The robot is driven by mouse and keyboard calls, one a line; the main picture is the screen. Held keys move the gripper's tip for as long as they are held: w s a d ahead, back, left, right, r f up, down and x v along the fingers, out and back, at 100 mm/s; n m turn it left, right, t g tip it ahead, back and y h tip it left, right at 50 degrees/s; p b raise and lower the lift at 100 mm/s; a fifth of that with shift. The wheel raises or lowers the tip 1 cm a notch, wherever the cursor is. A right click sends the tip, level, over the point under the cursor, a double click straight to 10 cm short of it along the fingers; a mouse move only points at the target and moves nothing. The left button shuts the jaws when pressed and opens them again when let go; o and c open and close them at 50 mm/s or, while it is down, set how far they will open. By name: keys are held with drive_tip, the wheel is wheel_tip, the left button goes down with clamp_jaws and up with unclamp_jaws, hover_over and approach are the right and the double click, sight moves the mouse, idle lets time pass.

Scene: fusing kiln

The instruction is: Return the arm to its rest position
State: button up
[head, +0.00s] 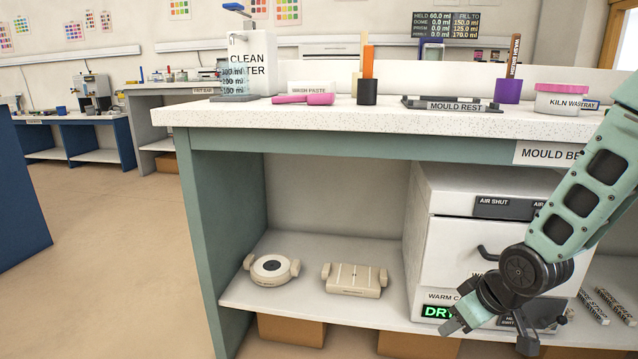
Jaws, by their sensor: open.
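My arm (585,200) is green and dark grey and comes in from the right edge. It bends at a dark round joint and hangs down in front of the bench. My gripper (492,343) is low at the bottom right, in front of the lower part of the white warm cabinet (425,240). Its fingers are spread apart and nothing shows between them. The arm hides part of the cabinet front and its labels.
The bench top (340,118) holds a clean water tank (248,65), a pink tool (304,99), a mould rest (452,104) and a kiln wash tub (562,99). Two cream moulds, one round (270,268) and one rectangular (354,279), lie on the lower shelf. Floor at left is clear.

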drive_tip(key=s+a+r+n+g, duration=0.1)
drive_tip(key=s+a+r+g, duration=0.1)
drive_tip(key=s+a+r, duration=0.45)
drive_tip(key=s+a+r+n+g+h+p, duration=0.15)
drive_tip(key=s+a, duration=0.25)
drive_tip(key=s, duration=0.5)
drive_tip(key=s+a+r+g, duration=0.1)
drive_tip(key=s+a+r, duration=0.35)
drive_tip(key=s, duration=0.35)
wheel_tip(320, 180, up, 38)
drive_tip(key=p, duration=3.7)
drive_tip(key=shift+w+f, duration=0.15)
drive_tip(key=shift+f, duration=0.05)
